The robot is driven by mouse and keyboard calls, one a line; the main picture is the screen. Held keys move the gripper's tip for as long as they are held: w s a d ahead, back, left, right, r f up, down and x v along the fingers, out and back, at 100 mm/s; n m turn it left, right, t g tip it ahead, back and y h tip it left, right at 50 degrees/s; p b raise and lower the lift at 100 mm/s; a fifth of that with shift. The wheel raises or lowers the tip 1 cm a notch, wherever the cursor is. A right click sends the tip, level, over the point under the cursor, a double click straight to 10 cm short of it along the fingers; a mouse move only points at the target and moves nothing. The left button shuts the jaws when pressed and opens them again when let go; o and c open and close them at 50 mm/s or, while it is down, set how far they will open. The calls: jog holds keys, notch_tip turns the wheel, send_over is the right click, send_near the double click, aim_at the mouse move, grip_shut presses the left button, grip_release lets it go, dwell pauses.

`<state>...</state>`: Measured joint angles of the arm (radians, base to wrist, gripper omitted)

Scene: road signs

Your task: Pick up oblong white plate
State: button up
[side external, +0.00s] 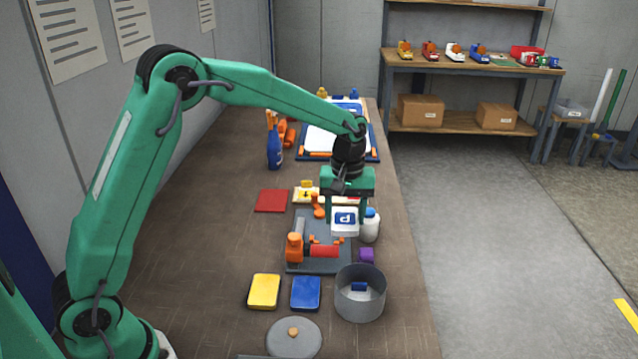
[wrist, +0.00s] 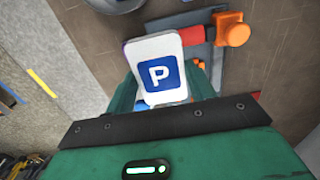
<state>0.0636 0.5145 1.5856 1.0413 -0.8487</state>
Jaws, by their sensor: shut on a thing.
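The oblong white plate (side external: 345,221) has rounded corners and a blue square with a white P. It is between the two green fingers of my gripper (side external: 347,208), over the right side of the grey board (side external: 322,228). In the wrist view the plate (wrist: 150,47) fills the space between the fingers (wrist: 162,92), its P face toward the camera. My gripper is shut on it. The plate looks raised, but the gap under it cannot be judged. It hides part of the board.
A white bottle with a blue cap (side external: 370,226) stands close right of the plate. An orange-red tool (side external: 310,250) lies on the board. The table's left side is clear.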

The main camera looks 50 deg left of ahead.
jog(key=shift+s+d+r, duration=0.15)
jog(key=shift+d, duration=0.1)
jog(key=shift+a, duration=0.15)
dwell(0.3)
